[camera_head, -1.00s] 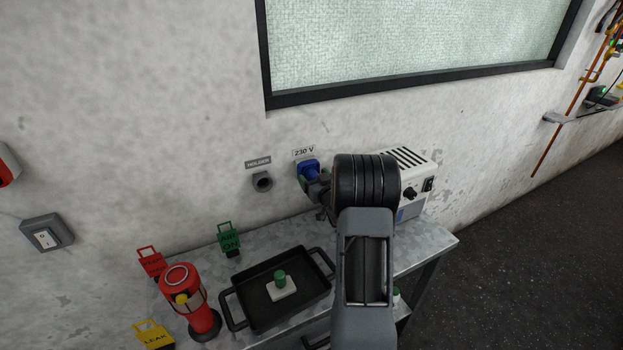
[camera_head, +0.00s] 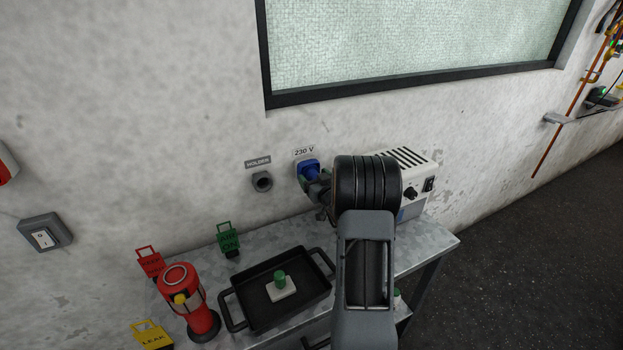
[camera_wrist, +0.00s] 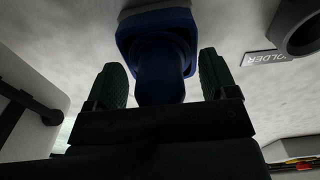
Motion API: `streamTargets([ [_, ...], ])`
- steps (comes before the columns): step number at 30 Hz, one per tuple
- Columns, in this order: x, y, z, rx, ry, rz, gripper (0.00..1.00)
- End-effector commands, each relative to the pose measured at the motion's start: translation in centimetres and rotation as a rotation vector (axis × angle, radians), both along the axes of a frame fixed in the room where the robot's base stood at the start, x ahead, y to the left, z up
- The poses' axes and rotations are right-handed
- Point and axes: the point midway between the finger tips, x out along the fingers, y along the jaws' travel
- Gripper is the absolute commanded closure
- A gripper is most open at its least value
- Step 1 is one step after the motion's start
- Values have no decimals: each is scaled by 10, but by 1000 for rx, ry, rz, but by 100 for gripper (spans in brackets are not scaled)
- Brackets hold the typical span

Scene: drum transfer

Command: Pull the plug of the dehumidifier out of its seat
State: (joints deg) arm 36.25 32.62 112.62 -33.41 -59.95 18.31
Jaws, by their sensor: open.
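The blue plug (camera_head: 311,172) sits in the wall seat under the "230 V" label (camera_head: 304,152). In the wrist view the blue plug (camera_wrist: 160,75) fills the space between the two green finger pads of my gripper (camera_wrist: 162,85). The fingers are open, one on each side, with a narrow gap visible beside the plug body. In the head view my arm hides most of the gripper. The white dehumidifier (camera_head: 412,172) with dark vents and a knob stands on the bench at right, partly hidden by my arm.
An empty round holder (camera_head: 262,182) under the "HOLDER" label is left of the plug. The metal bench (camera_head: 425,240) carries a black tray (camera_head: 240,318) with a green-knobbed piece, a red cylinder (camera_head: 202,318) and coloured tags. A wall switch (camera_head: 45,233) is at far left.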

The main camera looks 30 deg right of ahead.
Motion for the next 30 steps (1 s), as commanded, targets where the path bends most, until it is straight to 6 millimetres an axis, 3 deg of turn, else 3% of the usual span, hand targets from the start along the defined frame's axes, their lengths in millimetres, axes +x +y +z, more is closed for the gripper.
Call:
streamTargets([
  [13,0,0,0,0,0,0,21],
  [30,0,0,0,0,0,0,76],
])
